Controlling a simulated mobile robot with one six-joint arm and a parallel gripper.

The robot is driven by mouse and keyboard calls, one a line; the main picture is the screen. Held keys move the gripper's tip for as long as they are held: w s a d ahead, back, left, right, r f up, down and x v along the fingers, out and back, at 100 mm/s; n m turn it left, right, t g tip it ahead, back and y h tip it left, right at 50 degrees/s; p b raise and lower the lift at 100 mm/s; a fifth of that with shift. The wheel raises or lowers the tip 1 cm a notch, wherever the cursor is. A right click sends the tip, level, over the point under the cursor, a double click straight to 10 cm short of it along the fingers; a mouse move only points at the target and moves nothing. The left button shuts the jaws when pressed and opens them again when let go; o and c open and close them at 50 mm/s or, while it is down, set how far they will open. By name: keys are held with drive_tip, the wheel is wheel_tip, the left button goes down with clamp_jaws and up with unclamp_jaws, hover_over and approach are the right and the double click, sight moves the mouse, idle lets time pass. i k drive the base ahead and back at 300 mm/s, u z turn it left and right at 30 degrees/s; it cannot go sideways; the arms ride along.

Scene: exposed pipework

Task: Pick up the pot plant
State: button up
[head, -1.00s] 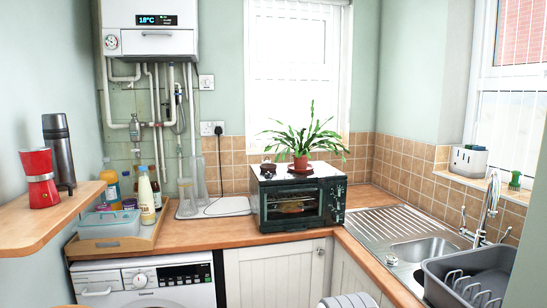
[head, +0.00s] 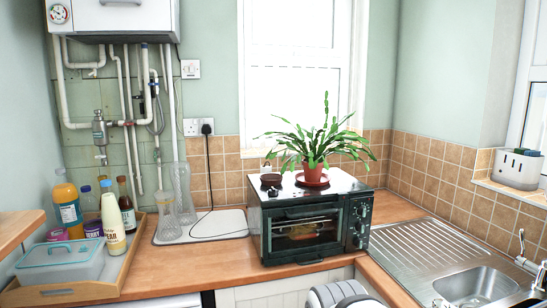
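The pot plant (head: 322,140) has long green leaves and stands upright in a red-brown pot (head: 313,170). The pot sits on a saucer (head: 312,181) on top of the dark toaster oven (head: 311,226), near the middle of the head view. A small dark brown dish (head: 271,179) lies on the oven top to the left of the pot. A rounded grey and white part of my arm shows at the bottom edge, in front of the counter. My gripper's fingers are not in view.
The wooden counter (head: 190,262) has clear room left of the oven. A tray (head: 118,276) with bottles and a lidded box stands at the left, below pipes (head: 127,110). Two clear glass vessels stand on a white board. The sink (head: 474,285) is at the right.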

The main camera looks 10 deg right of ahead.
sight(313, 164)
drive_tip(key=i, duration=1.05)
drive_tip(key=z, duration=0.6)
